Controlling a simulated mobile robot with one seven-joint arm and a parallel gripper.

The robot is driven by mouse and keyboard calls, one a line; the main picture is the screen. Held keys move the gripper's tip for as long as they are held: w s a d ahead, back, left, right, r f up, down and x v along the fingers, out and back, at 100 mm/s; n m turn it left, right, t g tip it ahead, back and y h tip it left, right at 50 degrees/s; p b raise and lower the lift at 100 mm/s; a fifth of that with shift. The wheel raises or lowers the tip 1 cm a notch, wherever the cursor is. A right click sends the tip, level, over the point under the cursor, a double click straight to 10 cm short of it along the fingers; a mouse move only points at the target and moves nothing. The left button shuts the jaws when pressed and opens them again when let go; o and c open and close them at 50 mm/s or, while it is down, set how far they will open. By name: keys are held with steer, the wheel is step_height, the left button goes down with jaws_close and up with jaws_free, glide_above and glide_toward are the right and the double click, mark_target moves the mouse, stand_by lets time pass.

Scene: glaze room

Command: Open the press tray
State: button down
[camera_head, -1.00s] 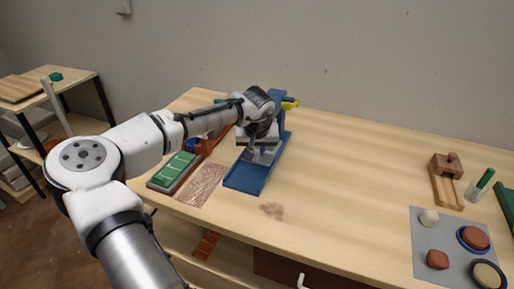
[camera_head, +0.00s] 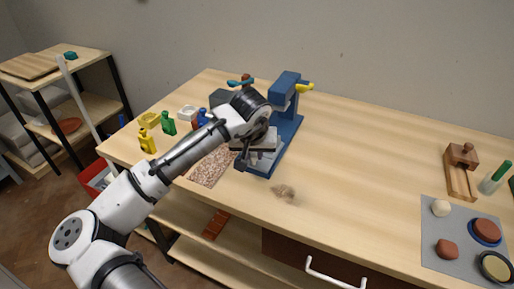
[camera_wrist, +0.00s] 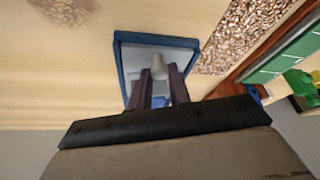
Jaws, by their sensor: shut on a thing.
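The press (camera_head: 287,92) is blue with a yellow handle and stands on the table left of the middle. Its low blue tray part (camera_head: 283,150) reaches toward the front edge. In the wrist view the tray shows as a grey plate with a blue rim (camera_wrist: 121,62) and a pale knob (camera_wrist: 158,68). My gripper (camera_head: 255,163) is at the front of the press, over the tray. In the wrist view my gripper (camera_wrist: 163,84) has its dark fingers on either side of the knob, shut on it. The arm hides part of the tray in the head view.
A speckled mat (camera_head: 211,167) lies left of the press. A grey mat (camera_head: 462,215) with round pieces lies at the right.

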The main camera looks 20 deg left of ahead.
steer(key=shift+d+f, duration=0.1)
steer(key=shift+d, duration=0.05)
steer(key=c, duration=1.3)
jaws_free()
steer(key=b+v, duration=0.2)
steer(key=v, duration=1.2)
